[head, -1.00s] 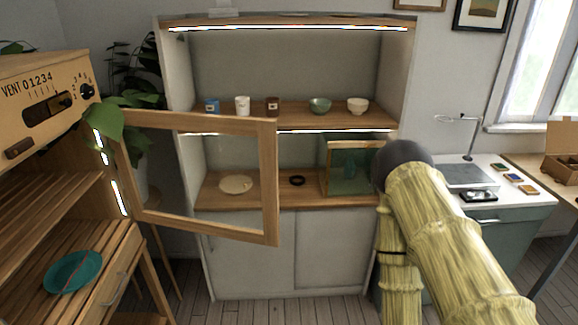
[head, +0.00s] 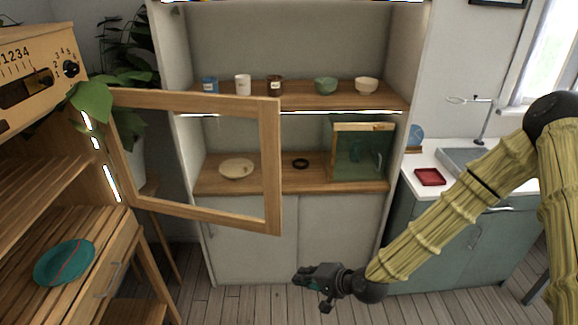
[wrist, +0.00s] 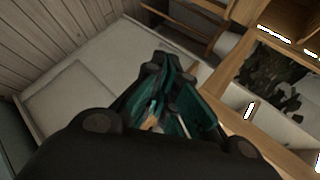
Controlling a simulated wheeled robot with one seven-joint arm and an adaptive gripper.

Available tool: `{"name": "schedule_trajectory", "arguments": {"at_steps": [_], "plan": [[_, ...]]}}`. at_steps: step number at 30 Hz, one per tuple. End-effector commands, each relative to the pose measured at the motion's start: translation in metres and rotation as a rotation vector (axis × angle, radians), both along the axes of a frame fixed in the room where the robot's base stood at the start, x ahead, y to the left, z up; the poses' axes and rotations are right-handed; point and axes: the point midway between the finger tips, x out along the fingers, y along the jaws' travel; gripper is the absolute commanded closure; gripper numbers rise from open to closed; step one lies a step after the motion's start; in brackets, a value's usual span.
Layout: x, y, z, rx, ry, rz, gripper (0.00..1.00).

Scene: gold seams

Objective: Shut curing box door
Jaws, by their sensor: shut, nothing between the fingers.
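A teal plate with a reddish seam (head: 64,263) lies on a slatted shelf inside the box. My gripper (head: 300,281) is low, to the right of and below the door's free edge, apart from it. It is shut and empty. In the wrist view, my gripper (wrist: 172,125) shows with the door frame (wrist: 232,65) to its right.
A shelf unit (head: 290,212) behind the door holds cups, bowls, a pale plate (head: 237,168), a dark ring (head: 300,164) and a greenish glass case (head: 361,152). A desk with a red tray (head: 430,177) stands at the right. The floor (head: 250,305) is clear.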

Motion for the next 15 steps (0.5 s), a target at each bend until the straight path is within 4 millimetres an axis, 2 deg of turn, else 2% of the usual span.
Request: {"name": "schedule_trajectory", "arguments": {"at_steps": [1,6,9,12,15], "plan": [[0.025,-0.001,0.024,0.059,-0.039,-0.026,1.0],[0.091,-0.008,0.111,0.246,-0.152,-0.087,1.0],[0.121,-0.02,0.162,0.342,-0.215,-0.111,1.0],[0.143,-0.033,0.207,0.418,-0.269,-0.125,1.0],[0.156,-0.044,0.239,0.471,-0.307,-0.134,1.0]]}}
